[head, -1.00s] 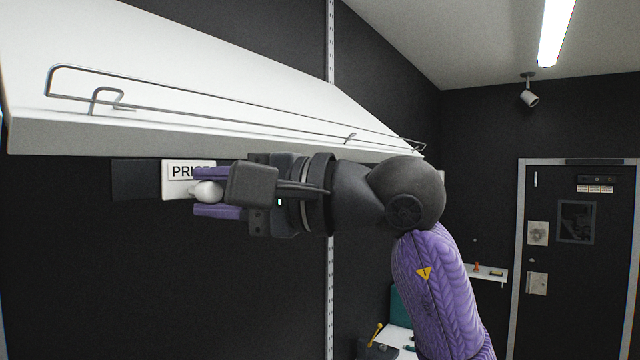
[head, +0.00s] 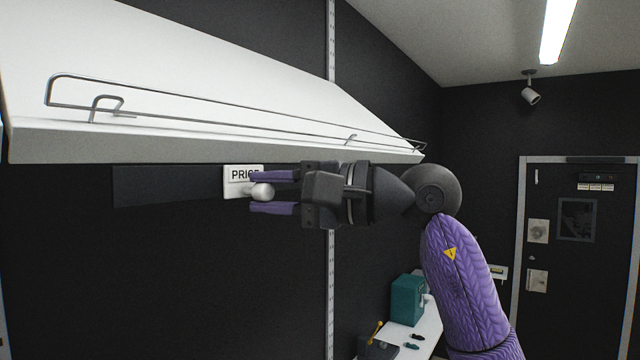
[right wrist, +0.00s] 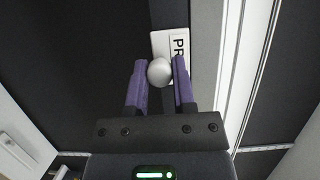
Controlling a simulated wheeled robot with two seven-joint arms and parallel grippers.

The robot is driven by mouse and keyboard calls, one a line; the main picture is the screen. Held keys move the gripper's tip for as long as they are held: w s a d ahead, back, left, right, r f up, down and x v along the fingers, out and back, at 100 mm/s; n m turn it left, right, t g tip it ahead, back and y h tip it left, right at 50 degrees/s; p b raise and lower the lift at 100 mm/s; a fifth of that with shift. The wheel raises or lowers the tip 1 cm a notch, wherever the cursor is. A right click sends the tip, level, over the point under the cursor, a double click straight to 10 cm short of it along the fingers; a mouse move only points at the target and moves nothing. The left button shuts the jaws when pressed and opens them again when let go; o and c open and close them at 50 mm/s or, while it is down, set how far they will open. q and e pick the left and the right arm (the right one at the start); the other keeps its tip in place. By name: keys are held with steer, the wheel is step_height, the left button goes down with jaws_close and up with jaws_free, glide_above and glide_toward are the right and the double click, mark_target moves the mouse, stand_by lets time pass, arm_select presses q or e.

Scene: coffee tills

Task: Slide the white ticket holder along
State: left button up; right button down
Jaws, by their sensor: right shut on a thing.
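The white ticket holder (head: 231,188), marked PRICE, sits on a dark strip (head: 168,187) just under the front edge of the white shelf. A round white knob (head: 262,191) stands out from it. My right gripper (head: 262,192) comes in from the right and is shut on the knob, with one purple finger above it and one below. In the right wrist view the knob (right wrist: 160,71) lies between the two fingers, and the holder (right wrist: 162,42) shows behind it, partly hidden. My left gripper is not in view.
The white sloping shelf (head: 180,70) with a wire rail (head: 230,115) overhangs close above my right gripper. A metal upright (head: 331,270) runs down the dark wall behind it. A small table with a teal box (head: 407,299) stands low at the right.

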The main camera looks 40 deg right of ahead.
mark_target(295, 185)
steer(key=shift+w+d+p, duration=0.5)
steer(key=shift+d+p, duration=0.1)
steer(key=shift+d, duration=0.8)
steer(key=shift+w+d+p, duration=0.5)
steer(key=shift+d+p, duration=0.15)
steer(key=shift+d, duration=0.75)
steer(key=shift+w+d+p, duration=0.5)
steer(key=shift+d+p, duration=0.1)
steer(key=shift+d, duration=0.8)
steer(key=shift+w+d, duration=0.15)
steer(key=shift+d, duration=0.2)
steer(key=shift+f, duration=0.1)
steer(key=shift+w+d+p, duration=0.2)
steer(key=shift+d+p, duration=0.3)
steer(key=shift+p, duration=0.2)
steer(key=shift+w+d+p, duration=0.3)
steer(key=shift+d+p, duration=0.35)
steer(key=shift+d, duration=0.2)
steer(key=shift+c, duration=1.8)
jaws_free()
steer(key=shift+s+d, duration=0.1)
